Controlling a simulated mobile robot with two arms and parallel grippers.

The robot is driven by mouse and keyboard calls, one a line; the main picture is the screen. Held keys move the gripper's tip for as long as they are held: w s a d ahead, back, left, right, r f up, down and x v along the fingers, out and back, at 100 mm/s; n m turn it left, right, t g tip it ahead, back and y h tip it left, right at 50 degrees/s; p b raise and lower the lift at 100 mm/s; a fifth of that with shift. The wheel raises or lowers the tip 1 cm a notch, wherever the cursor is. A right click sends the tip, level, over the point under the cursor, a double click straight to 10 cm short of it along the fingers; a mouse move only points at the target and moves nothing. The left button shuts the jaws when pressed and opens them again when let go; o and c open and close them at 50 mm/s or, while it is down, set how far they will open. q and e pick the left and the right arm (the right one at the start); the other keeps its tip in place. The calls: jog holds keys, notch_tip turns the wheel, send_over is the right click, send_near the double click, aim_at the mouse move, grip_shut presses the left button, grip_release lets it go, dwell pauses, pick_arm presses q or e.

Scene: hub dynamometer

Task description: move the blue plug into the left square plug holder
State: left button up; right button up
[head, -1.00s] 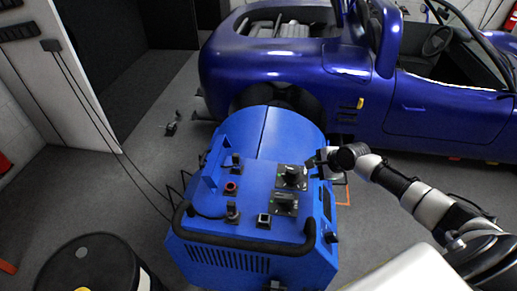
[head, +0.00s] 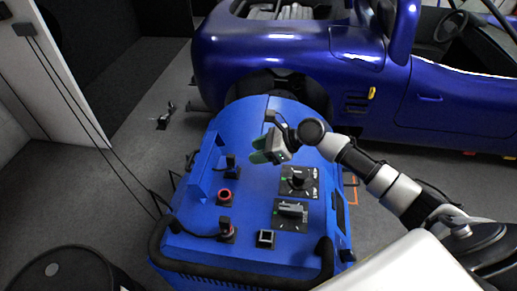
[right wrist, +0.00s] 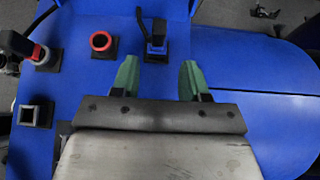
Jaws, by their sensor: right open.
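The blue plug (head: 231,160) stands in a square holder on the left of the blue machine's top, with a cable from its upper end. In the right wrist view the plug (right wrist: 156,40) is dark with a blue part at its base. An empty square holder (head: 265,239) sits near the machine's front edge; it also shows in the right wrist view (right wrist: 36,113). My right gripper (head: 262,151) is open and empty over the machine, to the right of the plug and apart from it. My left gripper is not in view.
A red round holder (head: 225,197) stands empty beside the blue plug. A red plug with a cable (head: 226,231) stands nearer the front. Two knob switches (head: 299,180) (head: 291,211) are on the right. A black bar (head: 240,266) edges the front; a blue car (head: 300,60) stands behind.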

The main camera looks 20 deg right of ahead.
aim_at(235, 159)
jog(key=b+x, duration=0.4)
jog(key=b, duration=0.1)
jog(key=shift+a+f, duration=0.3)
jog(key=shift+f, duration=0.05)
jog(key=shift+w+a+f+p, duration=0.2)
jog(key=shift+w+a+p, duration=0.15)
jog(key=shift+a, duration=0.15)
jog(key=shift+w+a+f+p, duration=0.15)
jog(key=shift+w+a+p, duration=0.2)
jog(key=shift+a, duration=0.1)
jog(key=shift+x, duration=0.9)
grip_shut()
jog(key=shift+r+p, duration=2.05)
jog(key=shift+p, duration=1.1)
